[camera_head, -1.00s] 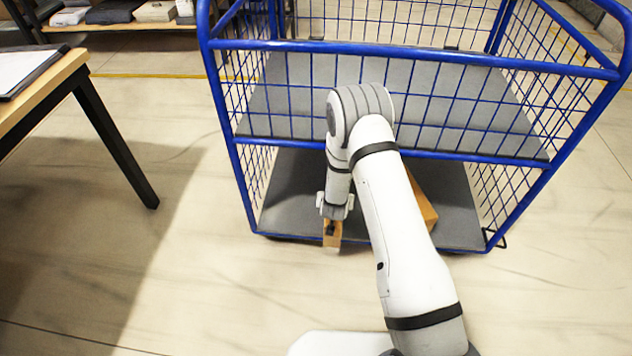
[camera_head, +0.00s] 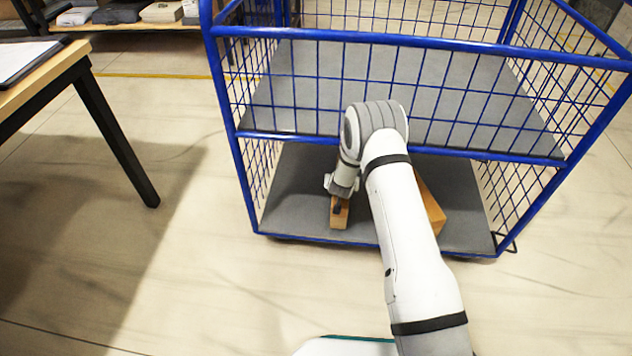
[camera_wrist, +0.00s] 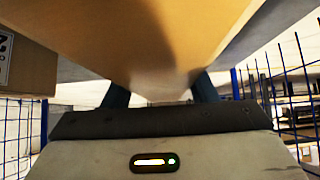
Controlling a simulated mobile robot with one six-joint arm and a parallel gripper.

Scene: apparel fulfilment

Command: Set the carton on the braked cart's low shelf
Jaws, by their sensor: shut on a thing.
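The blue wire cart (camera_head: 390,35) has a grey upper shelf (camera_head: 300,95) and a grey low shelf (camera_head: 290,200). My gripper (camera_head: 341,200) is at the front left part of the low shelf, below the upper shelf. It is shut on a brown carton (camera_head: 339,217), which is partly hidden by the gripper. In the wrist view the held carton (camera_wrist: 170,35) fills the top middle, between the dark fingers. I cannot tell whether the carton touches the low shelf.
Another brown box (camera_head: 430,208) is on the low shelf, partly behind my arm; a labelled box (camera_wrist: 28,65) shows at left in the wrist view. Cart mesh sides stand left and right. A table (camera_head: 75,60) stands at far left.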

